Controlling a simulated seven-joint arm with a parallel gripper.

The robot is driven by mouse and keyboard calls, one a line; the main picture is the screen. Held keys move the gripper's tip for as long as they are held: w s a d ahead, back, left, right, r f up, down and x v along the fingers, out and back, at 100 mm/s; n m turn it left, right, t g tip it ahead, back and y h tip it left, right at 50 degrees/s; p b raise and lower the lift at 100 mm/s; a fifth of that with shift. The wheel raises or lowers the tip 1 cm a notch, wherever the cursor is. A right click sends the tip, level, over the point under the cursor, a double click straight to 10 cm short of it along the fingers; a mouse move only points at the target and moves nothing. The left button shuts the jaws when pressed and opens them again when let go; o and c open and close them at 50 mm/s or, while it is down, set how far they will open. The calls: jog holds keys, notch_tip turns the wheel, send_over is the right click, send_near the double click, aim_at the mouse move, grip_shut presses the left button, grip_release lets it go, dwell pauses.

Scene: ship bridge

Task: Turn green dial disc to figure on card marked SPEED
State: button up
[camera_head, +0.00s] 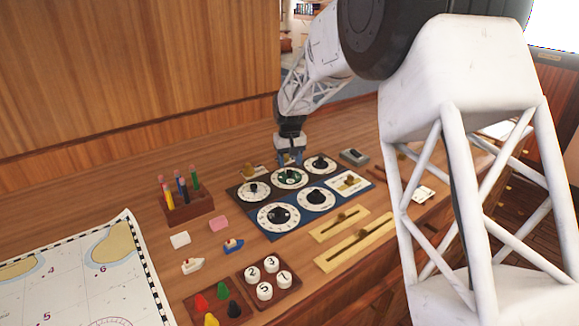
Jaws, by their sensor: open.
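The green dial disc (290,176) sits at the centre of a white numbered ring, in the back row of a dark dial panel (270,214). My gripper (290,163) points down just above and behind this dial, open. I cannot tell whether its fingertips touch the disc. The dial's pointer and figures are too small to read. I cannot make out the word SPEED anywhere. A small white card (423,193) lies right of the panel, its marking unreadable.
Black-knobbed dials (278,216) crowd around the green one. Wooden sliders (355,248) lie in front. A pen block (187,207), number pegs (264,291), coloured pawns (212,303), toy boats (233,245) and a chart (75,275) lie left and front.

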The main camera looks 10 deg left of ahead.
aim_at(291, 171)
jog(key=shift+r, duration=2.3)
jog(key=shift+s+d+r, duration=0.2)
jog(key=shift+d+r, duration=0.15)
jog(key=s+d+r+m, duration=0.1)
jog(key=s+d+r, duration=0.3)
jog(key=s+d, duration=0.3)
jog(key=s+d+r+m+t, duration=0.1)
jog(key=s+d+r, duration=0.2)
jog(key=s+d, duration=0.4)
jog(key=s+d+r+m, duration=0.1)
jog(key=s+d+r, duration=0.3)
jog(key=s+d, duration=0.3)
jog(key=s+d+f, duration=0.1)
jog(key=s+d, duration=0.2)
jog(key=s, duration=0.7)
jog(key=s+d+f+m+t, duration=0.1)
jog(key=s+d, duration=0.3)
jog(key=s, duration=0.6)
jog(key=s+d+f+m, duration=0.1)
jog(key=s+d+f, duration=0.2)
jog(key=s, duration=0.7)
jog(key=shift+d+t, duration=0.3)
jog(key=shift+d, duration=0.15)
